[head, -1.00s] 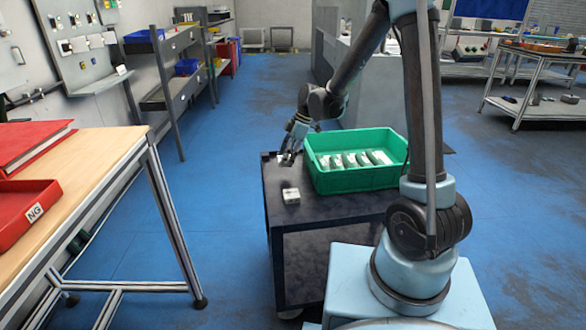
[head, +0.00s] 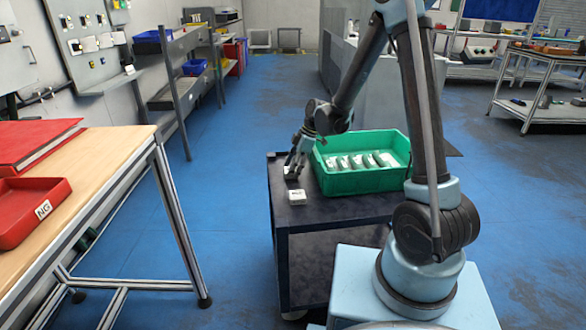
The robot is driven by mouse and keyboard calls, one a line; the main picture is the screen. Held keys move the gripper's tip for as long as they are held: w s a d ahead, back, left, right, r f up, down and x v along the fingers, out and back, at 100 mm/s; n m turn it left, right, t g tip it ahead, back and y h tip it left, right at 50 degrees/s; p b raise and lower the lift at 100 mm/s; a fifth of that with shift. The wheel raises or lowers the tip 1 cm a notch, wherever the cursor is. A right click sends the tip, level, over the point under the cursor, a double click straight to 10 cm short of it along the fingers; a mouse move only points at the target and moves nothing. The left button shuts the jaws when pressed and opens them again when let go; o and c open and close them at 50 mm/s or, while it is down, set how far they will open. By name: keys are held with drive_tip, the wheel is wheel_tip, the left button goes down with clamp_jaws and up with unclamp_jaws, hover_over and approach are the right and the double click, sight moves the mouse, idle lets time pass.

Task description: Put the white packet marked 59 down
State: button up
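My gripper (head: 293,168) points down just above the dark cart top (head: 345,210), left of the green crate (head: 365,182). A small pale patch shows at its fingertips. It is too small to tell whether this is a packet in its grasp. A white packet (head: 297,197) with dark marking on its side lies on the cart top, in front of the gripper and apart from it. I cannot read its number. Several white packets (head: 358,161) stand in a row inside the crate.
A wooden workbench (head: 110,150) at the left holds a red tray marked NG (head: 35,215) and a red folder (head: 35,143). Shelves (head: 175,97) line the left wall. Blue floor (head: 235,200) lies free between bench and cart.

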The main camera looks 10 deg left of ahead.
drive_tip(key=shift+r, duration=0.1)
idle(0.3)
drive_tip(key=v, duration=1.2)
drive_tip(key=shift+d, duration=0.1)
drive_tip(key=s+d+r+m+t, duration=0.1)
drive_tip(key=s+d+r+m, duration=0.15)
drive_tip(key=d, duration=0.45)
drive_tip(key=s+d+r+m+h, duration=0.1)
drive_tip(key=s+d+m, duration=0.3)
drive_tip(key=d, duration=0.3)
drive_tip(key=s+d+r+m+t, duration=0.1)
drive_tip(key=s+d+r+m, duration=0.2)
drive_tip(key=d, duration=0.4)
drive_tip(key=s+d+f+m+t+h, duration=0.1)
drive_tip(key=s+d+f+m, duration=0.2)
drive_tip(key=s+d+m, duration=0.3)
drive_tip(key=s+d+f+m+h, duration=0.2)
drive_tip(key=s+d+f+m, duration=0.2)
drive_tip(key=s+d+m, duration=0.2)
drive_tip(key=s+d, duration=0.2)
drive_tip(key=s, duration=0.1)
drive_tip(key=shift+s+d+f+t, duration=0.2)
drive_tip(key=shift+s+d+t, duration=0.05)
drive_tip(key=shift+s+t, duration=0.15)
drive_tip(key=shift+m, duration=0.25)
